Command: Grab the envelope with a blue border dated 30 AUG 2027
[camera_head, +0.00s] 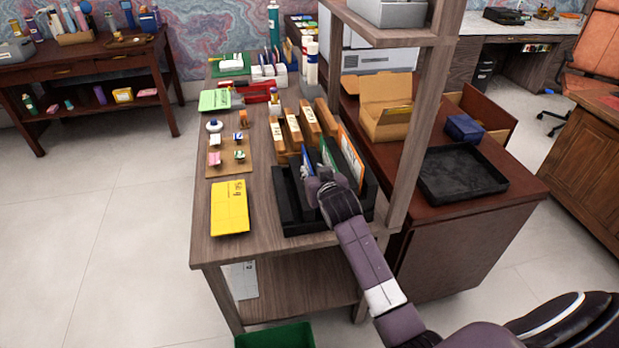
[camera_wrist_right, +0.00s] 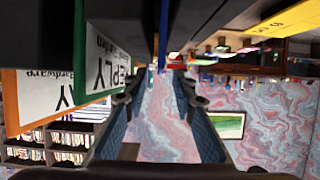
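The envelope with a blue border (camera_head: 307,163) stands in a black slotted rack (camera_head: 287,205) on the wooden desk, left of a green-bordered envelope (camera_head: 328,158) and an orange-bordered envelope (camera_head: 351,155). My right gripper (camera_head: 319,182) is at the front of the rack, by the blue envelope, and hides part of it. In the right wrist view, the right gripper's fingers (camera_wrist_right: 158,85) are apart, with the blue envelope's thin edge (camera_wrist_right: 163,35) above and between their tips. I cannot see them touching it. The date is not readable. My left gripper is not in view.
Wooden file blocks (camera_head: 293,127) stand behind the rack. A yellow envelope (camera_head: 230,207) lies to its left. A shelf post (camera_head: 420,120) rises close to the right of my arm. A black tray (camera_head: 460,173) sits on the right-hand cabinet. A green bin (camera_head: 275,337) stands below.

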